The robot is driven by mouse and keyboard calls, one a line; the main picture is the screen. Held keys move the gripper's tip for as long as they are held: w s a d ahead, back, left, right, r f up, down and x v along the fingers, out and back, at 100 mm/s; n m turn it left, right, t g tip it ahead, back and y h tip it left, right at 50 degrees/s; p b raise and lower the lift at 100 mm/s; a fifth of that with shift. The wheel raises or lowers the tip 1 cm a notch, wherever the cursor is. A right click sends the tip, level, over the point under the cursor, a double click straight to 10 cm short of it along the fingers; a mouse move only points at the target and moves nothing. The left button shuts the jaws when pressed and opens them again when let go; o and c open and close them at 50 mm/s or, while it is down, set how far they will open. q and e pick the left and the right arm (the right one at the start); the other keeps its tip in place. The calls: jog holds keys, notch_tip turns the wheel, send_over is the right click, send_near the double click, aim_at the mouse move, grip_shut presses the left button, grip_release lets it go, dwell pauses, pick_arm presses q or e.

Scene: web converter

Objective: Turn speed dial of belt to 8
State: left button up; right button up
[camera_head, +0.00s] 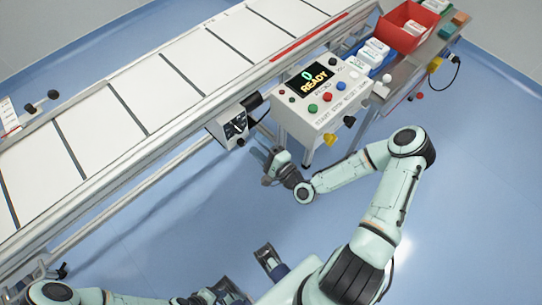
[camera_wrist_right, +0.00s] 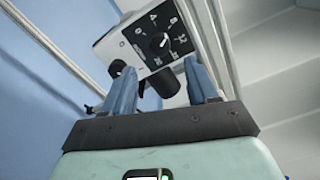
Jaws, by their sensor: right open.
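The speed dial (camera_wrist_right: 158,43) is a round black knob on a black marked face of a small white box. The white marks around it are tilted, and I cannot tell which one the knob points at. In the head view the dial box (camera_head: 234,128) hangs at the belt's near side. My right gripper (camera_head: 270,160) is just below and right of this box, apart from it. In the right wrist view the blue fingers (camera_wrist_right: 158,72) are spread and empty, with the dial beyond their tips. My left gripper (camera_head: 246,274) is low in the head view, its dark fingers apart.
The belt conveyor (camera_head: 140,118) runs diagonally. A white control panel (camera_head: 322,100) with coloured buttons and a display reading "0 READY" stands right of the dial box. A red bin (camera_head: 408,28) and blue tray (camera_head: 372,62) are farther right. The blue floor in front is clear.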

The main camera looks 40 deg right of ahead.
pick_arm(q)
jog(key=shift+f, duration=0.1)
pick_arm(e)
jog(key=s, duration=0.6)
jog(key=shift+s+d, duration=0.25)
jog(key=s+a+f+n+g+y+p, duration=0.35)
jog(key=a+f+n+g, duration=0.4)
jog(key=a+f, duration=0.35)
pick_arm(q)
notch_tip(320, 180, up, 8)
jog(key=w+p, duration=0.2)
jog(key=p, duration=0.2)
jog(key=shift+w, duration=0.2)
pick_arm(e)
jog(key=s+a+f+n+g, duration=0.2)
jog(key=s+n+g, duration=0.3)
jog(key=s, duration=0.1)
jog(key=s+a+f+n+g+h, duration=0.1)
jog(key=s+f+n+g, duration=0.1)
jog(key=s+n+g, duration=0.2)
jog(key=s+g, duration=0.2)
jog(key=s, duration=0.1)
jog(key=shift+s+a+n, duration=0.25)
jog(key=shift+a+n, duration=0.1)
